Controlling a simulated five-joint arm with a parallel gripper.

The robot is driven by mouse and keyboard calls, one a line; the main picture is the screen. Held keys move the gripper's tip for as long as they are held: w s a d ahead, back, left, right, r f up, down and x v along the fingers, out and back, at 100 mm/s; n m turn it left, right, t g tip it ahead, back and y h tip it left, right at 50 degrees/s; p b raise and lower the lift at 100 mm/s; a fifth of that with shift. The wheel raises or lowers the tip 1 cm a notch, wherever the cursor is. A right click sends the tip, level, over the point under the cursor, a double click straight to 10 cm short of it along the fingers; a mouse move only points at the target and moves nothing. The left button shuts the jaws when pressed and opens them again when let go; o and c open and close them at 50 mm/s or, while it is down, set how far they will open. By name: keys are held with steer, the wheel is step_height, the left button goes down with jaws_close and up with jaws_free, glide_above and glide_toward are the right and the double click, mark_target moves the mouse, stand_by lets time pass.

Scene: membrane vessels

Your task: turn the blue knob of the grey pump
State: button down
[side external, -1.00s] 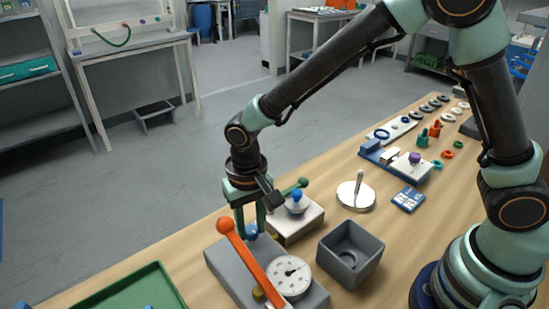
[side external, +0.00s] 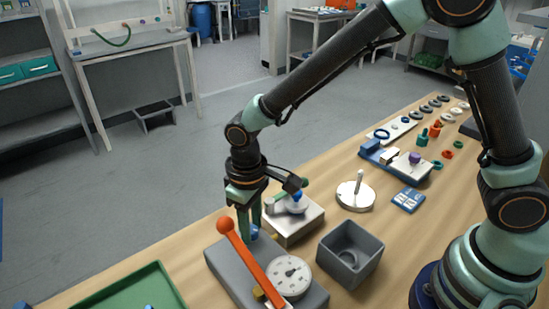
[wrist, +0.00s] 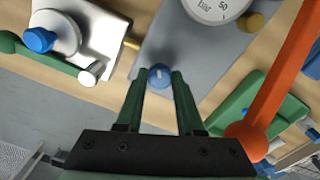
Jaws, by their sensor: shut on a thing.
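The blue knob (wrist: 160,76) sits on the grey pump (wrist: 192,50), a flat grey block with an orange-handled lever (side external: 247,258) and a white dial gauge (side external: 290,277). My gripper (wrist: 158,80) points down over the knob, one green finger on each side, shut on it. A small pale mark shows on the knob's top in the wrist view. In the side view my gripper (side external: 250,228) is at the pump's far end, and its fingers partly hide the knob (side external: 254,232).
A white device with a blue-capped disc and green handle (side external: 293,222) stands close beside my gripper. A grey open box (side external: 350,252) is to the right. A green tray (side external: 125,292) lies left of the pump. The orange lever rises close to my fingers.

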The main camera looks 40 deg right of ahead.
steer(key=n, duration=0.5)
steer(key=shift+w+r+n, duration=0.1)
steer(key=shift+n, duration=0.2)
steer(key=n, duration=0.5)
steer(key=shift+n, duration=0.3)
steer(key=c, duration=0.5)
jaws_free()
step_height(320, 180, up, 12)
steer(key=shift+r, duration=0.1)
